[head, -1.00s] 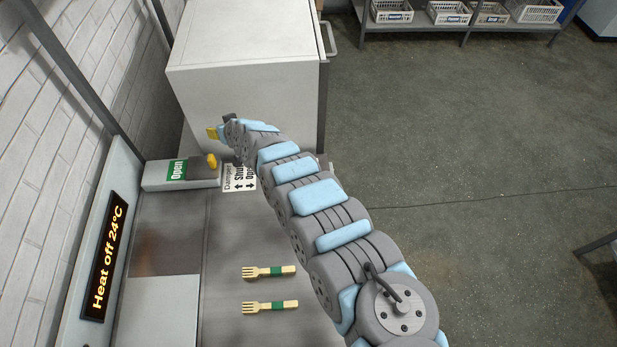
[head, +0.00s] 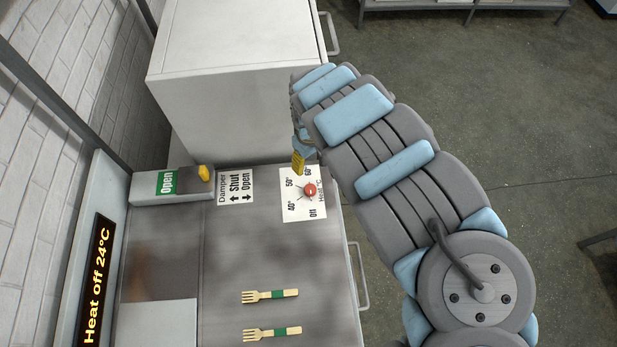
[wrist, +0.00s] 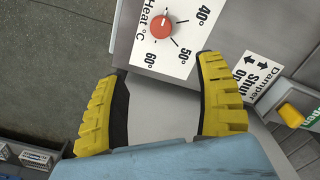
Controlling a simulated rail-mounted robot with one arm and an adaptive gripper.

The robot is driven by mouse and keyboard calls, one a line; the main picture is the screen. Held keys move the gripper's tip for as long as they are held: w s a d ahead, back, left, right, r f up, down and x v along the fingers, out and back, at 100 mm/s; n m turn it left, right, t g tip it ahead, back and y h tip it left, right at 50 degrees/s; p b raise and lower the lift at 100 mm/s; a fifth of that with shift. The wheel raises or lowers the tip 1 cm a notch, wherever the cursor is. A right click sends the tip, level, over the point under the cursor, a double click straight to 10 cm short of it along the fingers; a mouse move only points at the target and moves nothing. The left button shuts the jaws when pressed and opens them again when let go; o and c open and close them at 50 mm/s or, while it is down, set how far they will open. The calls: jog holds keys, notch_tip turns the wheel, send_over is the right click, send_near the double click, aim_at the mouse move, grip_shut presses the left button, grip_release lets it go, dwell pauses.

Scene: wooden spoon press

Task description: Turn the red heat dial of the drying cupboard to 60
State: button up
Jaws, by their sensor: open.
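The red heat dial (head: 310,189) sits on a white card (head: 290,213) marked Off, 40, 50 and 60, near the back of the grey worktop. It also shows in the wrist view (wrist: 161,27), at the top, beyond my fingertips. I cannot make out exactly where its pointer aims. The display (head: 98,285) reads "Heat off 24°C". My gripper (head: 298,163) is just behind the card in the head view, mostly hidden by my arm. In the wrist view its yellow fingers (wrist: 162,95) are wide apart with nothing between them, and the dial is not between them.
The damper lever (head: 204,174) with a yellow knob stands left of the dial, beside a green Open label (head: 166,183). A large white cabinet (head: 235,110) rises behind. Two wooden forks (head: 270,296) lie on the front worktop. Open floor (head: 500,130) is at right.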

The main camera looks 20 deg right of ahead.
aim_at(310, 188)
jog(key=shift+s+a+f+b, duration=0.1)
jog(key=shift+f+b, duration=0.15)
jog(key=shift+f, duration=3.3)
jog(key=shift+s+a+f+b, duration=0.1)
jog(key=shift+f+b, duration=0.1)
jog(key=shift+f, duration=3.95)
jog(key=shift+d+f, duration=0.1)
jog(key=shift+f, duration=0.9)
jog(key=c, duration=1.2)
